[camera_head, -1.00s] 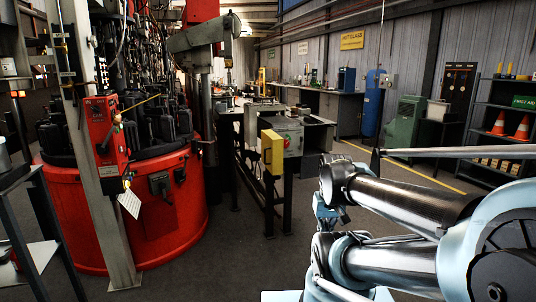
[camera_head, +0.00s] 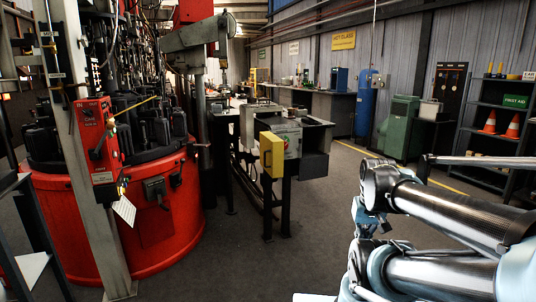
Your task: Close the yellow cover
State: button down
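The yellow cover (camera_head: 272,153) is a small upright panel at the near left end of a grey box (camera_head: 292,137) on the dark-legged stand in the middle. It stands out from the box front and looks swung open; its hinge is too small to make out. My arm (camera_head: 450,210) reaches in from the lower right, with its light-blue and black links folded. No fingertips show, so my gripper is out of view. The arm is well to the right of the cover and apart from it.
A large red round machine (camera_head: 160,215) with black moulds stands on the left, behind a grey post (camera_head: 90,190) with a red control box (camera_head: 97,135). Open floor (camera_head: 300,240) lies before the stand. A green cabinet (camera_head: 400,127) and dark shelves (camera_head: 495,130) stand at the right.

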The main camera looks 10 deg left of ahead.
aim_at(271, 146)
jog(key=i, duration=1.05)
jog(key=u, duration=0.45)
